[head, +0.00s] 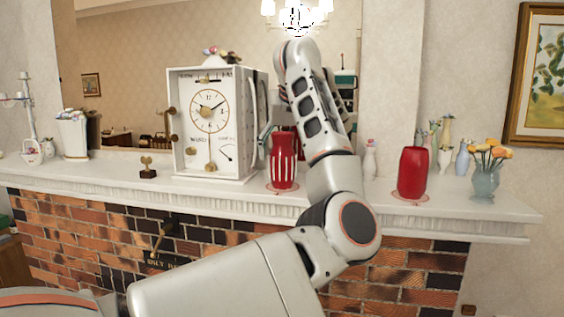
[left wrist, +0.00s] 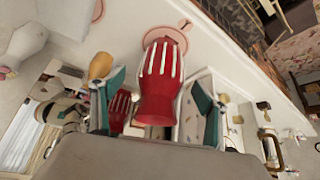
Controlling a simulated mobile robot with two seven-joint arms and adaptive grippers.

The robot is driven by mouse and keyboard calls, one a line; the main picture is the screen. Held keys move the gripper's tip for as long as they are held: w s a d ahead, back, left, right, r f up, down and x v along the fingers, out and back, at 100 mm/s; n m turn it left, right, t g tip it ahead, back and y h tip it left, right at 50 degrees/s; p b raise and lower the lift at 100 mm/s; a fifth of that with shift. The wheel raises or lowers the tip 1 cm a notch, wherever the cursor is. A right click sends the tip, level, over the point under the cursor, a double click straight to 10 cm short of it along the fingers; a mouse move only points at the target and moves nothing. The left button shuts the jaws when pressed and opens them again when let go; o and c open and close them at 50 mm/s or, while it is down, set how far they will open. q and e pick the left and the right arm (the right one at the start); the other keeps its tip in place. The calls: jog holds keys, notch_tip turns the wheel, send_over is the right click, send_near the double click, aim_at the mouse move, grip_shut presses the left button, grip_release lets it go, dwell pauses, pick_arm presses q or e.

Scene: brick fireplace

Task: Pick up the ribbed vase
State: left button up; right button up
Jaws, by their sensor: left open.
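The ribbed vase (head: 284,163) is red with white vertical ribs. It stands upright on a pale pink disc on the white mantel, just right of the white clock. In the left wrist view the vase (left wrist: 160,85) appears upside down, between my two teal fingers. My left gripper (head: 277,132) is open at the vase's upper part, with a finger on either side and gaps showing. In the head view my own arm hides most of this gripper. My right gripper is in neither view.
The white clock (head: 211,125) stands close left of the vase. A plain red vase (head: 412,174) stands farther right on the mantel (head: 230,191), with small vases and a flower vase (head: 486,181) beyond. A mirror is behind and reflects the ribbed vase.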

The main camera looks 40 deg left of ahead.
aim_at(283, 165)
pick_arm(q)
jog(key=p+x, duration=0.1)
jog(key=x, duration=0.4)
jog(key=shift+a+f, duration=0.25)
jog(key=shift+f, duration=0.05)
jog(key=c, duration=1.7)
jog(key=shift+r, duration=0.1)
jog(key=shift+c, duration=0.2)
